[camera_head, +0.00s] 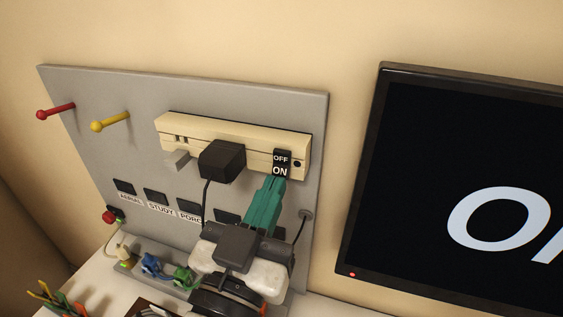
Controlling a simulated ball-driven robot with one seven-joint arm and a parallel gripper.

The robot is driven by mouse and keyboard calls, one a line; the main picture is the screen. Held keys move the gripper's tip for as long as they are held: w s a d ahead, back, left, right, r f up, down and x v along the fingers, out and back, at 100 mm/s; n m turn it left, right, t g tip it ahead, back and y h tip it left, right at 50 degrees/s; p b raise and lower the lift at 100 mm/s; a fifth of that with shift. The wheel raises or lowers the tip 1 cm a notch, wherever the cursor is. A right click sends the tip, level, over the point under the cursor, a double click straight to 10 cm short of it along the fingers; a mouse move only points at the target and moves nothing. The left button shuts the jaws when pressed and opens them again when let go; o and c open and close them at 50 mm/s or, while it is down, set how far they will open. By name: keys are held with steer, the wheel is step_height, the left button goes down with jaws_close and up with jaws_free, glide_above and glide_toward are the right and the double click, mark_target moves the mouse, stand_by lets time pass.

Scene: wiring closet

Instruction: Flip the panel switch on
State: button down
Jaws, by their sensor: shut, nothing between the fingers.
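The panel switch (281,162) is a black rocker with white OFF above ON. It sits near the right end of a cream power strip (225,134) on a grey board (90,95). My gripper (279,181) has teal fingers, shut and empty. Their tips are at the lower edge of the switch, just under the ON word; I cannot tell if they touch it. The fingers hide part of the board below the strip. Which way the rocker is tilted is too small to tell.
A black plug (222,160) with a cable is in the strip left of my fingers. A red peg (56,111) and a yellow peg (110,121) stick out at upper left. A dark screen (460,180) showing cropped white letters stands at right. Coloured connectors (153,265) lie below.

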steer(key=shift+w+d, duration=0.15)
steer(key=shift+w, duration=0.2)
stand_by(0.6)
steer(key=s+a+b, duration=0.2)
steer(key=s, duration=0.3)
steer(key=shift+s, duration=0.35)
steer(key=shift+s+a, duration=0.1)
